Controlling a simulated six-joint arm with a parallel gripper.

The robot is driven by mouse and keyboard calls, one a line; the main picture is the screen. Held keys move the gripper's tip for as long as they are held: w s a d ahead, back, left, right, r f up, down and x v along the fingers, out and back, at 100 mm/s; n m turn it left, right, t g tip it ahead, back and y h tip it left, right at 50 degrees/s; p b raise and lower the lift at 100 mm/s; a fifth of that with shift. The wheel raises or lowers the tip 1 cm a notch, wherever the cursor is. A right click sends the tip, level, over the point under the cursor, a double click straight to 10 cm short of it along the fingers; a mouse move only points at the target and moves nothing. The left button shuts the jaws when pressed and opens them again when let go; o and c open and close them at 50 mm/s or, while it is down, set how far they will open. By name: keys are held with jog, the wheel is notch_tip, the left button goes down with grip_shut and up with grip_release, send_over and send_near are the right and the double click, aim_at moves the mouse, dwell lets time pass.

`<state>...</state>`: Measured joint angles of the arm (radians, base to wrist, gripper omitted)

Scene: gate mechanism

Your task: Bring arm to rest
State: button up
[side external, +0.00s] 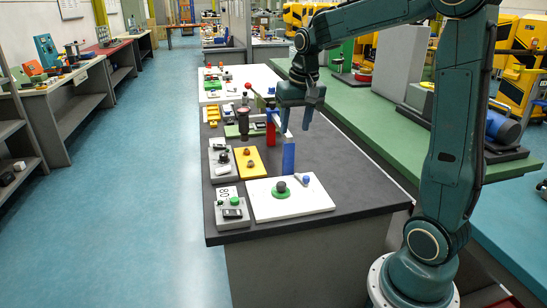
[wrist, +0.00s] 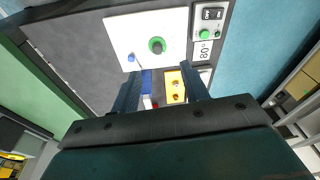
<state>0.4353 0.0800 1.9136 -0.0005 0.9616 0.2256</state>
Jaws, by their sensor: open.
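My teal gripper (side external: 295,124) hangs above the dark bench (side external: 345,195), fingers pointing down, jaws apart with nothing seen between them. In the wrist view its two fingers (wrist: 163,72) are spread above the bench. The gate parts stand below and beside it in the side view: an upright blue panel (side external: 288,158), a red block (side external: 270,136) and a pale bar partly hidden behind the fingers. The blue panel also shows between the fingers in the wrist view (wrist: 147,82). Whether the gripper touches any gate part is unclear.
A white board (side external: 263,205) with a dark-topped green knob (side external: 282,189) and a blue peg lies at the bench's near end. Beside it are a yellow panel (side external: 249,161) and a grey switch box (side external: 232,214). The bench's right side is bare; a green table (side external: 375,125) runs alongside.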

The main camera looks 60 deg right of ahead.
jog(key=s+a+r+n+t+y, duration=0.1)
jog(key=s+a+n, duration=0.6)
jog(key=s+a, duration=0.9)
jog(key=s+r+t, duration=0.1)
jog(key=t, duration=0.1)
jog(key=shift+s+a+n+t, duration=0.25)
jog(key=shift+s+n+t, duration=0.05)
jog(key=shift+s, duration=0.1)
